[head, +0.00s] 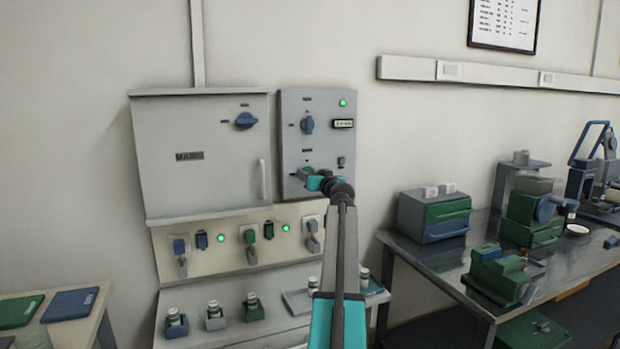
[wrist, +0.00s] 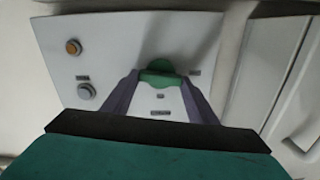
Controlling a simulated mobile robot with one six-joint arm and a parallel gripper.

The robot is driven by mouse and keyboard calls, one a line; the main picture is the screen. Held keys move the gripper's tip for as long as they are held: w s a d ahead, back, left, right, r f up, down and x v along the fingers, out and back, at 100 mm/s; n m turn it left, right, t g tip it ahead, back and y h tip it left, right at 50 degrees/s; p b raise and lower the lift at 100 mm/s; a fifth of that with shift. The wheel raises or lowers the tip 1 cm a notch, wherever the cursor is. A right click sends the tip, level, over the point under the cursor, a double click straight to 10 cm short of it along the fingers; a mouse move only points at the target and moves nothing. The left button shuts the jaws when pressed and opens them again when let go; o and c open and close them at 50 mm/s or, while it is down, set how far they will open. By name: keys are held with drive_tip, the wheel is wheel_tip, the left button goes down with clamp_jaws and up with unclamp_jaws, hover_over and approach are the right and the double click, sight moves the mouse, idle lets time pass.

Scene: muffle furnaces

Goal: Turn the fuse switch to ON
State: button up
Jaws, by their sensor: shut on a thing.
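A green knob (head: 307,172) sits low on the right-hand grey panel (head: 335,105); its label is too small to read, so I cannot tell for sure that it is the fuse switch. My gripper (wrist: 160,82) is shut on this green knob (wrist: 158,67), one finger at each side, in the wrist view. The knob's bar lies roughly crosswise in that view, between small dark labels. In the head view my gripper (head: 313,181) partly hides the knob. Its ON or OFF position cannot be read.
To the left stands the MAINS cabinet (head: 200,185) with a blue switch (head: 245,121) and a protruding handle (head: 262,178). Sockets (head: 250,237) line the strip below.

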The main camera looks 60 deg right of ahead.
drive_tip(key=shift+o, duration=0.2)
drive_tip(key=m, duration=0.3)
drive_tip(key=shift+w+r+m, duration=0.1)
drive_tip(key=shift+w+m, duration=0.05)
drive_tip(key=shift+m, duration=0.25)
drive_tip(key=shift+d+m+p, duration=0.15)
drive_tip(key=shift+m+p, duration=2)
drive_tip(key=shift+m, duration=4.05)
drive_tip(key=o, duration=1)
drive_tip(key=shift+f, duration=0.2)
drive_tip(key=shift+o, duration=0.2)
